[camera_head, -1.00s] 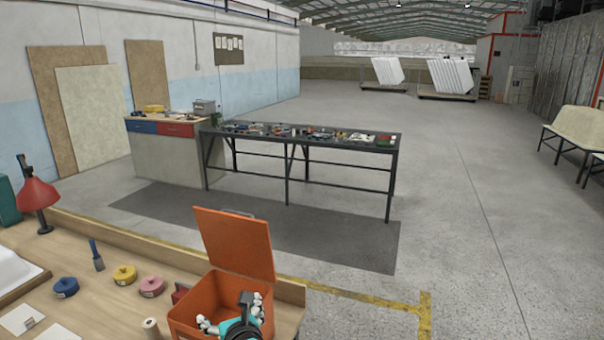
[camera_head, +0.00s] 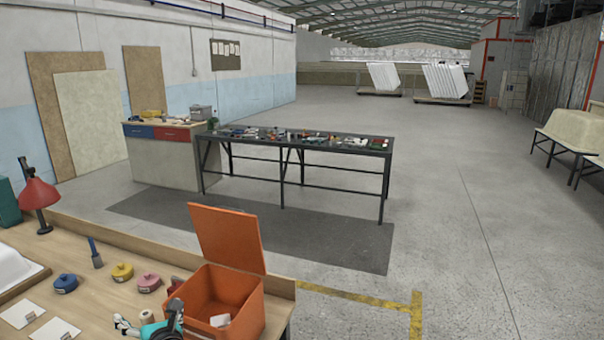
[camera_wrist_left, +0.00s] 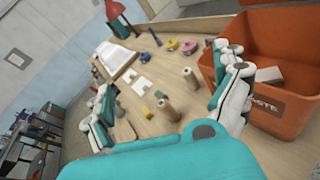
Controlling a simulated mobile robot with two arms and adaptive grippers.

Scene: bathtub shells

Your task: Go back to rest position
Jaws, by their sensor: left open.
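My left gripper (camera_head: 148,322) is at the bottom of the head view, just left of the orange bin (camera_head: 250,300), partly cut off by the frame edge. In the left wrist view its two white-and-teal fingers (camera_wrist_left: 168,90) are spread wide with nothing between them. The bin also shows in the left wrist view (camera_wrist_left: 295,107), beside the right-hand finger, with part of its lettering hidden. Its lid (camera_head: 227,238) stands open. A small white block (camera_head: 220,320) lies inside it; it also shows in the left wrist view (camera_wrist_left: 268,74). My right gripper is not in view.
The wooden bench (camera_head: 90,315) holds a red lamp (camera_head: 38,192), blue (camera_head: 65,283), yellow (camera_head: 122,272) and pink (camera_head: 149,283) round items, and white cards. Brown rolls (camera_wrist_left: 168,108) stand near my fingers. A cluttered table (camera_head: 385,165) stands beyond open floor.

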